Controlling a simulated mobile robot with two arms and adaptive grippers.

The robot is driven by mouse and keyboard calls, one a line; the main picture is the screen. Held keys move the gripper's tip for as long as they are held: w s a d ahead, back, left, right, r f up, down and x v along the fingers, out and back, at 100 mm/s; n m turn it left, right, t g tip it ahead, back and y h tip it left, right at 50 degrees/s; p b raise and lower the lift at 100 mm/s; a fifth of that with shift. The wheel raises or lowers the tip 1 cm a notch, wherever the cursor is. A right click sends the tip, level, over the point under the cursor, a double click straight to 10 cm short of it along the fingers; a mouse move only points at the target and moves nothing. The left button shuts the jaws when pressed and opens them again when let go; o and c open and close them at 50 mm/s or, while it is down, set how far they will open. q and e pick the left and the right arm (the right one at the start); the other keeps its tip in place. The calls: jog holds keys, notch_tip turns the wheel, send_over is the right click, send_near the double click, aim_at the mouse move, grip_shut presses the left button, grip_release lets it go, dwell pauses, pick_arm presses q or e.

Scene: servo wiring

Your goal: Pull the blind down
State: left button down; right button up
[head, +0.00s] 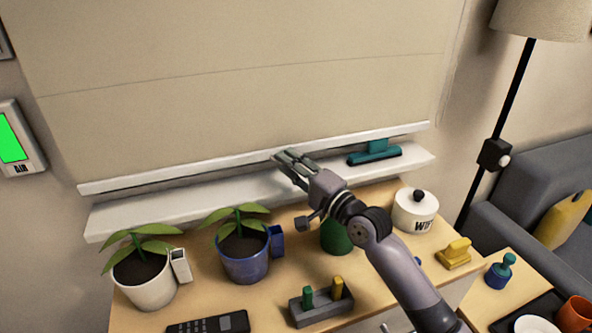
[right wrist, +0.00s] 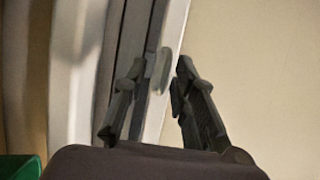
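The beige blind (head: 250,60) hangs down over most of the wall, with its white bottom bar (head: 180,172) just above the white sill (head: 180,206). My right gripper (head: 279,157) is at the middle of this bar. In the right wrist view the fingers of my right gripper (right wrist: 160,85) are apart, one on each side of the white bar (right wrist: 174,40). A small pale tab (right wrist: 158,70) shows on the bar between them. I cannot tell whether either finger touches it. My left gripper is not in view.
Below the sill, a wooden top holds a white-potted plant (head: 145,283), a blue-potted plant (head: 243,258), a green object (head: 336,236) under my right arm and a lidded white pot (head: 415,211). A teal squeegee-like tool (head: 375,155) lies on the sill's right part. A lamp (head: 515,90) stands at right.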

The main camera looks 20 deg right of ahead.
jog(key=v, duration=1.2)
jog(key=shift+f, duration=0.1)
